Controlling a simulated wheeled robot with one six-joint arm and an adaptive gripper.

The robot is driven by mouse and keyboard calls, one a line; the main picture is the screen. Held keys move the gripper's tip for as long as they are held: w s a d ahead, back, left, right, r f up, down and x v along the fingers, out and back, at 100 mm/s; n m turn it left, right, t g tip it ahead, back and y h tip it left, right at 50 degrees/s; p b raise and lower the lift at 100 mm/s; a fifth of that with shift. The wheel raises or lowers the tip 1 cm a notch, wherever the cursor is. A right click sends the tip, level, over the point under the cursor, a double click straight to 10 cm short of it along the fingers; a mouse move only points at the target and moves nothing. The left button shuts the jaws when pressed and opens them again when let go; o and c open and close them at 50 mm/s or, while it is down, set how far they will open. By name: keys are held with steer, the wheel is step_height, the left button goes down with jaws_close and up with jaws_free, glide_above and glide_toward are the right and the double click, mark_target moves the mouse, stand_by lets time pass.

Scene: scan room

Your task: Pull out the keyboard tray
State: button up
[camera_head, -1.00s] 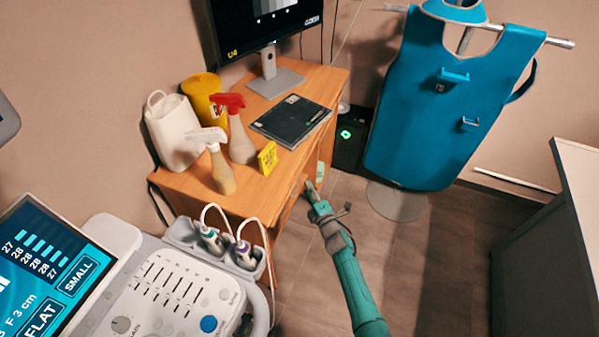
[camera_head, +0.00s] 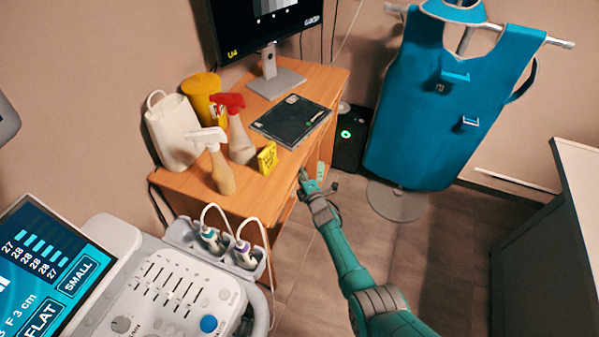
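The wooden desk (camera_head: 205,184) stands against the wall, with its front side facing right in the picture. I cannot make out the keyboard tray clearly; the space below the desktop's front edge is narrow and dark from this angle. My gripper (camera_head: 304,176) is at the desk's front edge, near its middle. It is small in the picture and I cannot tell if its fingers are open or shut, or if they touch anything. My green arm reaches to it from the lower right.
An ultrasound console (camera_head: 170,300) is near left. A blue apron (camera_head: 430,120) hangs behind.

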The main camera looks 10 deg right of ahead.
jaws_close()
